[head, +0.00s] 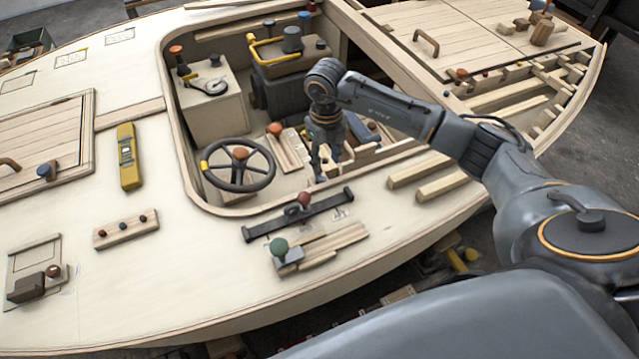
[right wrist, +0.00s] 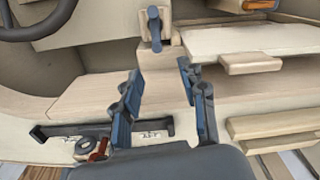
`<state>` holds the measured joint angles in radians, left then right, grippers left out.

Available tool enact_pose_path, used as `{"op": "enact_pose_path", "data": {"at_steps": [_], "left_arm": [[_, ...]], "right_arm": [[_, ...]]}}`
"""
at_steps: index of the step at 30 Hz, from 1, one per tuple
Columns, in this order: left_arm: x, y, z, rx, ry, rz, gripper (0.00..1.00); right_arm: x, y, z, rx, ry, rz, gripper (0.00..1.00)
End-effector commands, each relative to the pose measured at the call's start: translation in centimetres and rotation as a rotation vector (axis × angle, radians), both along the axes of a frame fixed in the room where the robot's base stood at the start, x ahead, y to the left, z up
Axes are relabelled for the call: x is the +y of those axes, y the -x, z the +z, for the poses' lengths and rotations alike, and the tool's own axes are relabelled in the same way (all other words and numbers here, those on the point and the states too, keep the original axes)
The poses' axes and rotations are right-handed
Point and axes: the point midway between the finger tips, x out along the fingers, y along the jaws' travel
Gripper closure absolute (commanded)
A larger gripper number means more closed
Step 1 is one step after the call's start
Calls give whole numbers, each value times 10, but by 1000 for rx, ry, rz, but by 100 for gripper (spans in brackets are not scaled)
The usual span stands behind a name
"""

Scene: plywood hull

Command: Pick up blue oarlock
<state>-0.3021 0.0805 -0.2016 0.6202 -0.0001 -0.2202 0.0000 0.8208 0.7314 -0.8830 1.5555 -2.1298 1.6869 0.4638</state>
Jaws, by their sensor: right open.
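The blue oarlock (right wrist: 155,30) shows in the right wrist view as a small blue-grey piece standing on a pale wooden block at the top middle. My right gripper (right wrist: 165,105) is open and empty, its two fingers spread below the oarlock in that view and apart from it. In the head view my right gripper (head: 322,165) reaches down into the cockpit opening, to the right of the steering wheel. There the arm and gripper crowd the spot, and I cannot make out the oarlock clearly. My left gripper is not in view.
A dark steering wheel (head: 238,166) stands left of the gripper. A black bar (head: 300,214) with a red knob lies on the near deck edge. Wooden strips (head: 420,170) lie to the right. A yellow level (head: 128,157) lies on the left deck, with bare deck around it.

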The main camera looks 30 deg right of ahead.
Motion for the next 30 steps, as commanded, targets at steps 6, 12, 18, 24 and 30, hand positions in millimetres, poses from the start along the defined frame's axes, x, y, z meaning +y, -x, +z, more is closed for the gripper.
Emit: {"op": "enact_pose_path", "data": {"at_steps": [6, 12, 18, 24, 30], "left_arm": [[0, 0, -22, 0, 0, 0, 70], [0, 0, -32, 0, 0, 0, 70], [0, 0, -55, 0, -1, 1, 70], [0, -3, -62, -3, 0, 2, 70], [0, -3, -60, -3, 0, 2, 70]], "right_arm": [[-1, 0, -31, 1, -1, -1, 58], [1, -2, -43, 1, -2, 0, 58], [2, -7, -71, 1, -2, 0, 58], [2, -7, -82, 0, -2, 0, 58], [2, -7, -81, 0, -2, 0, 64]]}}
